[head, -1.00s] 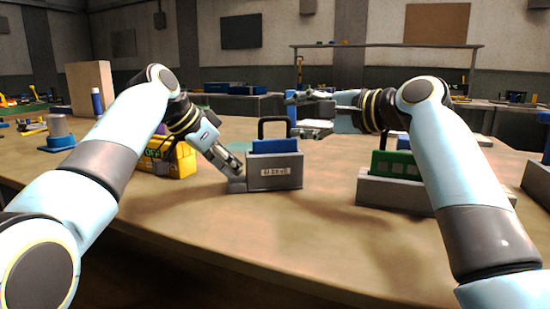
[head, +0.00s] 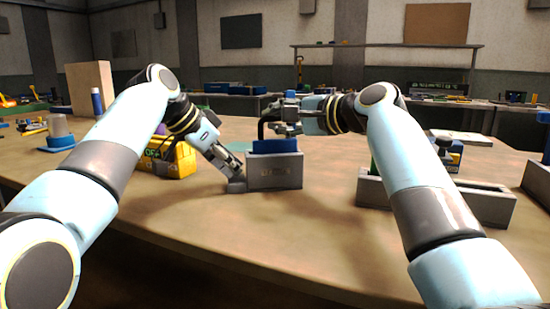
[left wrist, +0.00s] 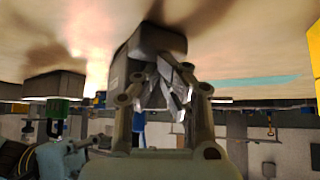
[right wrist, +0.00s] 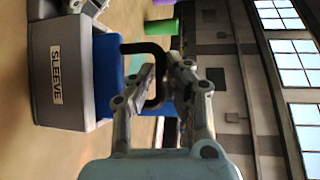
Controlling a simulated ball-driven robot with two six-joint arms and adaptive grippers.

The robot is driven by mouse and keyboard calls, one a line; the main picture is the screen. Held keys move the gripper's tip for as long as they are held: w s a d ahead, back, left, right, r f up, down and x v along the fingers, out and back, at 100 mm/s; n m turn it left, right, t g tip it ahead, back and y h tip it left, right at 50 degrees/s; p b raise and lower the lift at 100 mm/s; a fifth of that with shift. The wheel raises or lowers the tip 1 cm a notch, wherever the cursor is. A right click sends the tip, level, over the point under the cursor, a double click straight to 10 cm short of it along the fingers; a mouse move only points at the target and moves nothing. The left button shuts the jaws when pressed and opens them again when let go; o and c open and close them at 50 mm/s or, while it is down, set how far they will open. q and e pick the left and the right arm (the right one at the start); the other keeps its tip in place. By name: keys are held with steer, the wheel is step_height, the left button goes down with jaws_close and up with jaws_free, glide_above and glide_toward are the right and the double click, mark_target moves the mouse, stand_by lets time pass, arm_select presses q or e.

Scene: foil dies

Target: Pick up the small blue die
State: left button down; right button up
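The small blue die (head: 274,147) sits upright in a grey sleeve (head: 274,176), its blue top showing above the rim and its lower part hidden. Its black handle (right wrist: 160,75) rises above it. My right gripper (head: 274,119) is at this handle. In the right wrist view my right gripper (right wrist: 163,75) has its fingers drawn together on either side of the handle bar. My left gripper (head: 236,178) is low at the sleeve's left side, with its fingers close together on a grey lug (head: 236,186). The sleeve also shows in the left wrist view (left wrist: 125,65).
A grey holder (head: 485,205) with a green piece (head: 374,170), partly behind my right arm, stands to the right. A yellow box (head: 180,160) stands behind my left gripper. The front of the table (head: 300,235) is clear.

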steer(key=shift+f, duration=0.15)
jaws_close()
arm_select(q)
steer(key=shift+f, duration=0.1)
arm_select(e)
step_height(320, 180, up, 10)
stand_by(0.4)
steer(key=shift+r, duration=0.2)
